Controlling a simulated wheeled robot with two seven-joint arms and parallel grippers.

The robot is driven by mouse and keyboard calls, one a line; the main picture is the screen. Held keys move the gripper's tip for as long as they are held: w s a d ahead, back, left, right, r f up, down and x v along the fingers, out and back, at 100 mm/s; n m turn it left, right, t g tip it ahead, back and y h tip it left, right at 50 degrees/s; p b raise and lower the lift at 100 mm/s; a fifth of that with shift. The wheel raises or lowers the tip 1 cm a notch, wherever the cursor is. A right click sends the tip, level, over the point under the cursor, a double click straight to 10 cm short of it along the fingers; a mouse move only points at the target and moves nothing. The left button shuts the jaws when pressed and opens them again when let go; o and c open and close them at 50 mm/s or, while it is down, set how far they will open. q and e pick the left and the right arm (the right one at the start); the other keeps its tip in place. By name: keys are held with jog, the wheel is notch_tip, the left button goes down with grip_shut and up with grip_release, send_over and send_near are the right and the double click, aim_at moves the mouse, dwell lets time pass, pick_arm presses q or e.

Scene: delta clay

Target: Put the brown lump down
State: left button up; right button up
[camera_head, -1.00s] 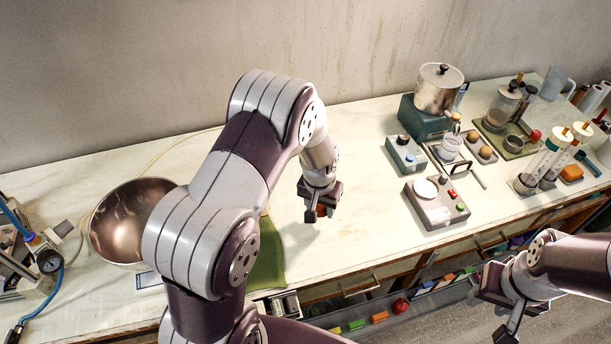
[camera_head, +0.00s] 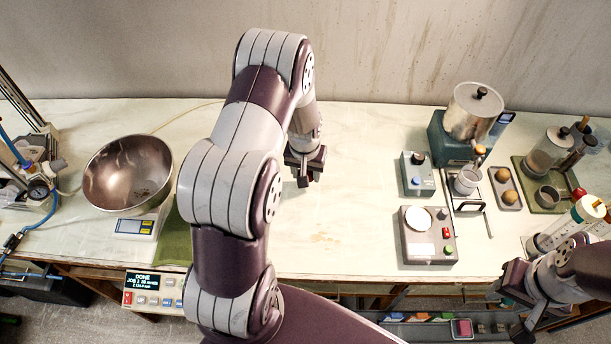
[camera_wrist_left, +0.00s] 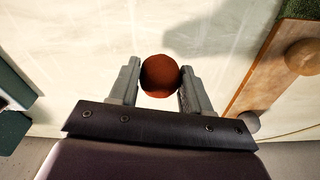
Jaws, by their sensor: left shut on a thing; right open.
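The brown lump (camera_wrist_left: 160,75) is round and reddish-brown. In the left wrist view it sits between the two fingers of my left gripper (camera_wrist_left: 160,88), which is shut on it. In the head view my left gripper (camera_head: 303,176) points down over the pale bench top, right of the upper arm; the lump cannot be made out there. Whether the lump touches the bench is not clear. My right gripper (camera_head: 512,308) is open and empty at the lower right, in front of the bench edge.
A metal bowl (camera_head: 128,170) on a scale (camera_head: 137,226) and a green mat (camera_head: 176,242) are left. A grey box with a white disc (camera_head: 428,246), a steel pot (camera_head: 474,110) and a tray with two brown balls (camera_head: 507,188) are right. The bench middle (camera_head: 350,200) is clear.

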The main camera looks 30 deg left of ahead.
pick_arm(q)
jog(key=f, duration=0.2)
jog(key=s+f+p, duration=0.1)
jog(key=shift+d+f, duration=0.1)
jog(key=shift+d, duration=0.25)
jog(key=shift+w+a+f, duration=0.25)
jog(key=shift+d+f, duration=0.1)
jog(key=shift+f, duration=0.1)
jog(key=o, duration=1.1)
jog(key=shift+s+d+r, duration=0.1)
jog(key=shift+r, duration=0.1)
pick_arm(e)
jog(key=shift+s+d+r, duration=0.35)
jog(key=shift+r, duration=0.25)
jog(key=shift+a, duration=0.1)
